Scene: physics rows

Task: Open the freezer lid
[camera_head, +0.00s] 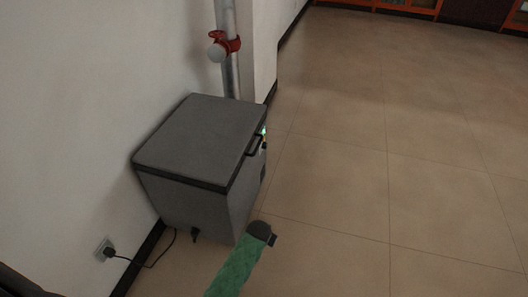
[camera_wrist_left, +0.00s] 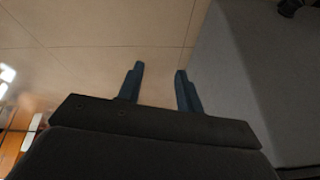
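A grey chest freezer (camera_head: 190,205) stands on the floor against the left wall. Its flat lid (camera_head: 195,135) lies shut on top. A dark handle (camera_head: 255,145) shows on its right edge beside a small green light. The freezer's grey side (camera_wrist_left: 265,80) fills the right of that view. My right gripper is not in view.
A black cord (camera_head: 150,264) runs from the freezer to a wall socket (camera_head: 104,248). The tiled floor (camera_head: 400,160) to the right is clear. Orange cabinets (camera_head: 410,6) stand far back.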

